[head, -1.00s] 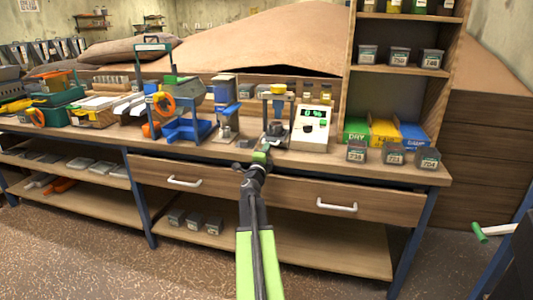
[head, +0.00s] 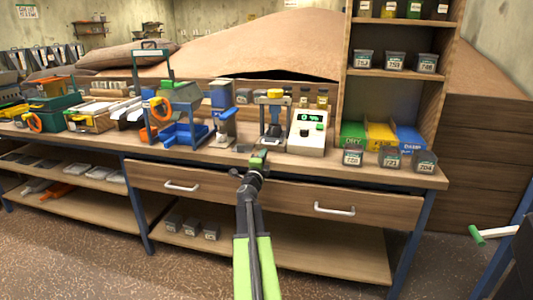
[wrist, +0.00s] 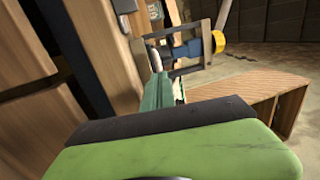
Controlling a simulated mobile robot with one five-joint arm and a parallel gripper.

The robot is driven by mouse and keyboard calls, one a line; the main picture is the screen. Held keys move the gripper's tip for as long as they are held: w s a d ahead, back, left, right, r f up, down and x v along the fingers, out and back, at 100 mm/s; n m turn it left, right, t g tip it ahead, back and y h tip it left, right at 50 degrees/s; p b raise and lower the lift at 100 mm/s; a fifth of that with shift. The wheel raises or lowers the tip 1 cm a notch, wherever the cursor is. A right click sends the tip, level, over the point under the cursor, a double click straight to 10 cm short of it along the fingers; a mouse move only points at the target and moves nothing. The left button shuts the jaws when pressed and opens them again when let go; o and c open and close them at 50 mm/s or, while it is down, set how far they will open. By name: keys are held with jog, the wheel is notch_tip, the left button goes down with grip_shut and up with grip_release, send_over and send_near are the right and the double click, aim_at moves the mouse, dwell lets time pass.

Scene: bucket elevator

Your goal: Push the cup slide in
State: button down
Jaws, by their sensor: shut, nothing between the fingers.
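A small press-like stand (head: 273,118) with a grey frame and a yellow top stands near the bench's front edge, left of a white meter. A dark cup-like part (head: 271,134) sits low in its frame. I cannot make out the cup slide clearly or tell how far out it is. My gripper (head: 259,158) is shut and empty, at the bench's front edge just in front of the stand. In the wrist view, the gripper's green fingers (wrist: 158,92) point toward the stand's grey frame (wrist: 180,62), with its blue part and yellow knob (wrist: 219,42). Contact cannot be told.
The white meter (head: 307,131) with a green display stands close on the right. A blue-and-grey device (head: 222,112) stands close on the left. Bins and labelled cups (head: 389,157) are at the right end. Two drawers with white handles (head: 334,210) lie below the bench top.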

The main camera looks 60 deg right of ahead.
jog(key=b+v, duration=0.1)
jog(key=v, duration=0.8)
jog(key=shift+s+f, duration=0.1)
